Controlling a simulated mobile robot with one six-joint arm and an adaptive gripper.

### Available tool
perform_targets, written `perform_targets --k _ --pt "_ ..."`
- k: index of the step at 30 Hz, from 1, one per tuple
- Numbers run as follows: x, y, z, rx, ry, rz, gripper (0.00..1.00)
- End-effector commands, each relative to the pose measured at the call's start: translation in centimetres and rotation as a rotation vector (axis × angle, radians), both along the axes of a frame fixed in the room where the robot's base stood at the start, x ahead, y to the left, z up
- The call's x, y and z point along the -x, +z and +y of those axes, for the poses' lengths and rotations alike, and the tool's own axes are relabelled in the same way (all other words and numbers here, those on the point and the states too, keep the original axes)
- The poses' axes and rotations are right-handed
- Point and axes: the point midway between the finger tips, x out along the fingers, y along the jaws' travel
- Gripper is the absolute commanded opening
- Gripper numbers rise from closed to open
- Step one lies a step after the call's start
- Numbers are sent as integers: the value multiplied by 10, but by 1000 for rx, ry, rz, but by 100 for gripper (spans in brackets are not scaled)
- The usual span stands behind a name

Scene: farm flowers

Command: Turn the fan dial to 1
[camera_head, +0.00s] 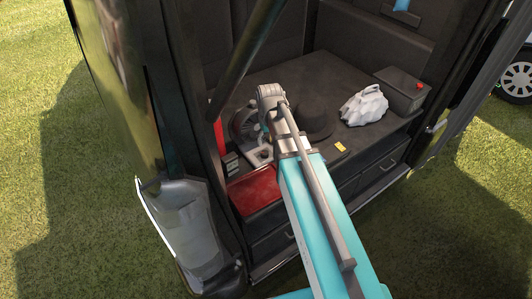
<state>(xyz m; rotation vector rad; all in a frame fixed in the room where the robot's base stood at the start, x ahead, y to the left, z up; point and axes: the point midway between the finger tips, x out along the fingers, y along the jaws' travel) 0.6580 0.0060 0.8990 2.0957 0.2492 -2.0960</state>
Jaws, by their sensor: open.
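A dark round fan (242,124) stands at the left of the dark floor inside the open back of the vehicle. A small pale part (260,155) shows low beside it; I cannot tell whether it is the fan's base. The dial cannot be made out and may be hidden behind my arm. My arm reaches in from the bottom right, and my gripper (267,136) is close to the right side of the fan. It is open, and its fingertips are small and partly covered by the arm. I cannot tell whether it touches the fan.
A dark hat (314,122) lies right of my arm. A white crumpled bag (363,108) and a dark box with a red knob (402,91) are farther right. A red tray (254,189) lies at the front left, a yellow card (340,147) near the front edge. A dark post crosses the upper left.

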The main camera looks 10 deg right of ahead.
Motion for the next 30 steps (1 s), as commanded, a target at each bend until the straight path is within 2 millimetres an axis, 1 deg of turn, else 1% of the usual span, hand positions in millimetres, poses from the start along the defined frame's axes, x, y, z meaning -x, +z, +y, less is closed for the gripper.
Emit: perform_targets --k 1,3,6,9,12,23,30 --pt "-24 -4 0 0 28 0 82" --pt "-42 -6 0 0 67 0 82" --pt "-60 -8 0 0 111 0 82" --pt "-71 -9 0 0 138 0 82" --pt "-75 -9 0 0 151 0 82" --pt "-74 -9 1 0 154 0 82" --pt "-74 -15 1 0 154 0 82"
